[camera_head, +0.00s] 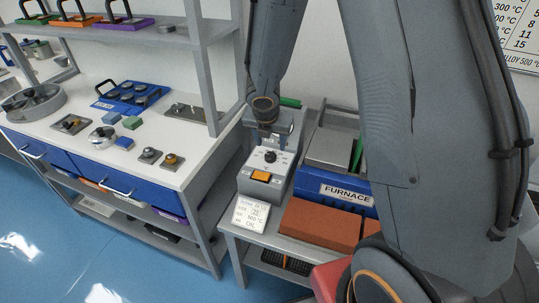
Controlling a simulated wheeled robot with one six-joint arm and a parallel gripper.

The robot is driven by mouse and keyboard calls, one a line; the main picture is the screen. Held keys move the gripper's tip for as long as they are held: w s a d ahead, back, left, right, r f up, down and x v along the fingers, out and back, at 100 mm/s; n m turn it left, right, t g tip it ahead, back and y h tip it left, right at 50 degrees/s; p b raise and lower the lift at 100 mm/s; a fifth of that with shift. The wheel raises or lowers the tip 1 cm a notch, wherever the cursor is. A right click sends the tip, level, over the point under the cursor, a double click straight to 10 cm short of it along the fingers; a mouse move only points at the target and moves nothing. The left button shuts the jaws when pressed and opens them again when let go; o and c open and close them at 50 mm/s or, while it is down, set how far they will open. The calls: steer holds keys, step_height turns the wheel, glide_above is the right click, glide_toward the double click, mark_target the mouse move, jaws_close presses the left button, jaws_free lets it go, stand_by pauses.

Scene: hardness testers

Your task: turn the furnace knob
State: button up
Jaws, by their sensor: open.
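The furnace control box (248,182) is a grey box with a sloped face on the small grey table. A dark round knob (270,156) sits on the upper part of its face, with small marks around it. An orange switch (261,176) is below the knob. My gripper (268,143) points down just above and behind the knob. It is small in view, and its fingers partly blend with the box; I cannot tell whether they touch the knob. It holds nothing that I can see. The blue furnace with the FURNACE label (347,194) stands to the right.
A white card (251,214) leans at the table's front edge. Brown bricks (318,223) lie before the furnace. My arm covers much of the right side. A workbench (187,125) with trays and small parts stands at left, its shelf post (199,61) close to my gripper.

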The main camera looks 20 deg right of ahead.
mark_target(270, 155)
steer(key=shift+n, duration=0.6)
steer(key=b+x, duration=0.1)
steer(key=x, duration=0.2)
steer(key=b+x, duration=0.1)
steer(key=x, duration=0.1)
steer(key=b+x, duration=0.1)
steer(key=x, duration=0.2)
steer(key=shift+w+a+f, duration=0.25)
steer(key=shift+w+a, duration=0.05)
steer(key=shift+w, duration=0.05)
steer(key=c, duration=1)
steer(key=shift+c, duration=0.2)
